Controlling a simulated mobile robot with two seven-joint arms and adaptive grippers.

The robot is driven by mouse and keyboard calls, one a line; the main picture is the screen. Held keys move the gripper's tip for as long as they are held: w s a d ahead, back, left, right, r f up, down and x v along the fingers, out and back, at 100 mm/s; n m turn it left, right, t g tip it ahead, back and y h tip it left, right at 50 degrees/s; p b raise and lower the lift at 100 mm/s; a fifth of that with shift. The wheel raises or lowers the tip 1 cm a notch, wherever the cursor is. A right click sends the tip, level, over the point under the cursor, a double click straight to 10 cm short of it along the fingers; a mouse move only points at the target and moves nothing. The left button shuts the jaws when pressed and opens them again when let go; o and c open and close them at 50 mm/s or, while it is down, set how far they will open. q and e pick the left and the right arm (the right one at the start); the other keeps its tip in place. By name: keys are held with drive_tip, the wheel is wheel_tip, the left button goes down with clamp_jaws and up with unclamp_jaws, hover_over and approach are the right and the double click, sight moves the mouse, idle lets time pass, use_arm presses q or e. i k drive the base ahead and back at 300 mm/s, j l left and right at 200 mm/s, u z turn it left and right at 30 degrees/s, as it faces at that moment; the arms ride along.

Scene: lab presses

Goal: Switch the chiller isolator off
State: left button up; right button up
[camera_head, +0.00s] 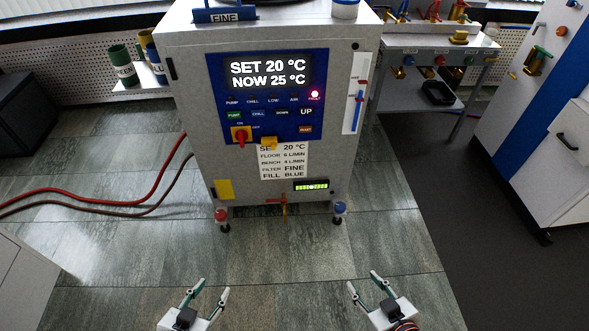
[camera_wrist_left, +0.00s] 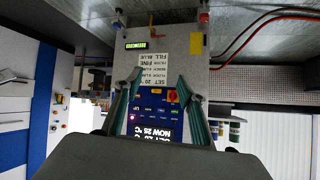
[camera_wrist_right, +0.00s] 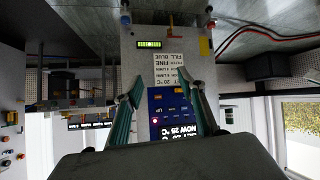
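The chiller (camera_head: 185,100) is a grey cabinet with a blue panel reading SET 20 °C, NOW 25 °C. Its isolator is a red rotary handle on a yellow plate (camera_head: 241,136) at the panel's lower left, between small ON and OFF marks. The red handle looks roughly upright. A red lamp (camera_head: 315,94) is lit at the panel's right. My left gripper (camera_head: 212,287) is open and empty, low in front of the chiller and well apart from it. My right gripper (camera_head: 363,283) is open and empty, also apart. Both wrist views show the chiller upside down between open fingers.
Red and brown hoses (camera_head: 150,195) run to the left of the chiller. A red-handled valve (camera_head: 283,202) sits low on its front. A bench (camera_head: 430,48) stands behind right, and a white-blue cabinet (camera_head: 520,110) at far right. The floor before the chiller is clear.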

sight(241, 135)
drive_tip(key=i+j+z, duration=0.2)
drive_tip(key=j, duration=0.5)
drive_tip(key=i+j+z, duration=0.2)
drive_tip(key=j, duration=0.5)
drive_tip(key=j+z, duration=0.2)
drive_tip(key=j, duration=0.5)
drive_tip(key=i+j+z, duration=0.15)
drive_tip(key=j, duration=0.6)
